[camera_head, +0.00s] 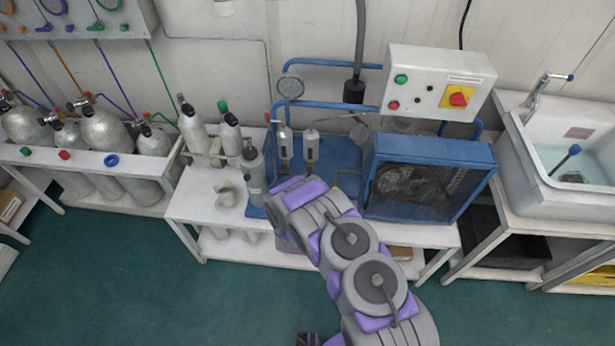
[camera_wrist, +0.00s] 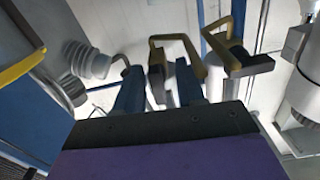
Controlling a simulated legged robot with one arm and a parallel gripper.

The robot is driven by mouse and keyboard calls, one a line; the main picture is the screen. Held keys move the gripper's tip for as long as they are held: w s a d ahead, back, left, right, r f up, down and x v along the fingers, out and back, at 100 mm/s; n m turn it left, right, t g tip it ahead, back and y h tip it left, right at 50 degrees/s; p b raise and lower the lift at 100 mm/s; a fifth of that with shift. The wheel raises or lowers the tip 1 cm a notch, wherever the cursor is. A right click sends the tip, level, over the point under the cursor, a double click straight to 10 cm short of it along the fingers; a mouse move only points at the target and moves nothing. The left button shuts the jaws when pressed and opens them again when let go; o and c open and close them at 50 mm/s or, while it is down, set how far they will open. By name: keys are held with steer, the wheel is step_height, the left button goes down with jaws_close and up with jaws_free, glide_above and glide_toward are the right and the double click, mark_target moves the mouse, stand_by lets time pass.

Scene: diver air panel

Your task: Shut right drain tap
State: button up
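In the wrist view, two bent brass pipes with dark ends hang side by side: a left one (camera_wrist: 178,38) and a right one (camera_wrist: 226,42). They look like the drain taps, and the right one has a black handle (camera_wrist: 250,66) sticking out to the right. My gripper (camera_wrist: 158,68) has its two dark blue fingers apart, with a gap between them. A dark piece of the left tap shows in or behind that gap; contact cannot be told. In the head view, two grey filter cylinders (camera_head: 311,147) stand behind my arm, which hides my gripper and the taps.
A blue caged compressor (camera_head: 430,180) stands right of my arm, below a control box (camera_head: 438,83). Grey bottles (camera_head: 254,172) stand close on the left, on a white bench (camera_head: 195,205). A sink (camera_head: 565,150) is at far right. Green floor lies in front.

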steer(key=shift+d, duration=0.2)
steer(key=c, duration=0.3)
jaws_close()
